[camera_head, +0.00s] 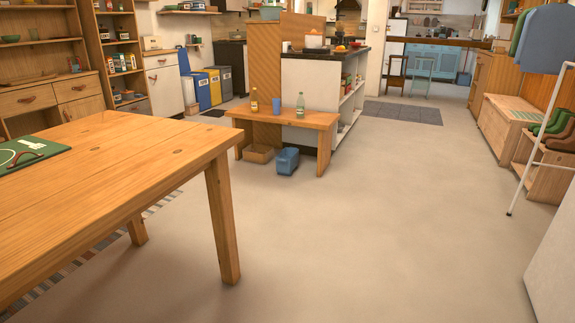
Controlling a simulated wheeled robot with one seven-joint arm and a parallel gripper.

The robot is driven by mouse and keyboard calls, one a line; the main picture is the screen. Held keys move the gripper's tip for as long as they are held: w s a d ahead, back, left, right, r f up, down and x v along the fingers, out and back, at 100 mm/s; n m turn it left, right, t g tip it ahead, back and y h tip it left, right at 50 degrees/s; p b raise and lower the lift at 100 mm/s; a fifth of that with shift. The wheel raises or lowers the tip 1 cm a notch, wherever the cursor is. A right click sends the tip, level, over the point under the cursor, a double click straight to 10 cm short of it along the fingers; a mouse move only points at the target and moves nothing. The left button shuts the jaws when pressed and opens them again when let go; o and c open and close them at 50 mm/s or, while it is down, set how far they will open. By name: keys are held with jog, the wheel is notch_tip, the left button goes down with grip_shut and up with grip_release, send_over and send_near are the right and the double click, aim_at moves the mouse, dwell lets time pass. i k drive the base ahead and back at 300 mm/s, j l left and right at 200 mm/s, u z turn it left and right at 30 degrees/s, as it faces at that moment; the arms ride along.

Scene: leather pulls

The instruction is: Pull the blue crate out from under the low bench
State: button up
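The blue crate (287,161) is small and sits on the floor below the low bench (284,116), near the middle of the bench's length. Its front end faces me and shows clear of the bench top. The bench is wooden with slab legs, and its right leg (324,151) stands to the right of the crate with a gap. A wooden or wicker box (258,154) is on the floor just left of the crate, also under the bench. My gripper is not in view.
A large wooden table (110,160) fills the left foreground, its near leg (222,218) standing on the floor. Bottles (254,101) and a blue cup (276,104) stand on the bench. A white clothes rack (537,140) is at right. Open floor (390,220) lies between.

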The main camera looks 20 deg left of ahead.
aim_at(288, 161)
jog(key=i+j, duration=0.3)
jog(key=i, duration=0.2)
jog(key=i+j+z, duration=0.1)
jog(key=i+j, duration=0.2)
jog(key=i, duration=0.25)
jog(key=i+j, duration=0.3)
jog(key=i, duration=0.2)
jog(key=i+j+z, duration=0.1)
jog(key=i+j, duration=0.25)
jog(key=i, duration=0.15)
jog(key=i+j+z, duration=0.1)
jog(key=i+j, duration=0.15)
jog(key=i, duration=0.3)
jog(key=i+j, duration=0.25)
jog(key=i, duration=0.3)
jog(key=i+j+z, duration=0.15)
jog(key=i+j, duration=0.15)
jog(key=i, duration=0.25)
jog(key=i+j, duration=0.1)
jog(key=j, duration=0.4)
jog(key=i+j+z, duration=0.1)
jog(key=j, duration=0.4)
jog(key=i+j, duration=0.1)
jog(key=j, duration=1.35)
jog(key=i+z, duration=0.05)
jog(key=i, duration=0.05)
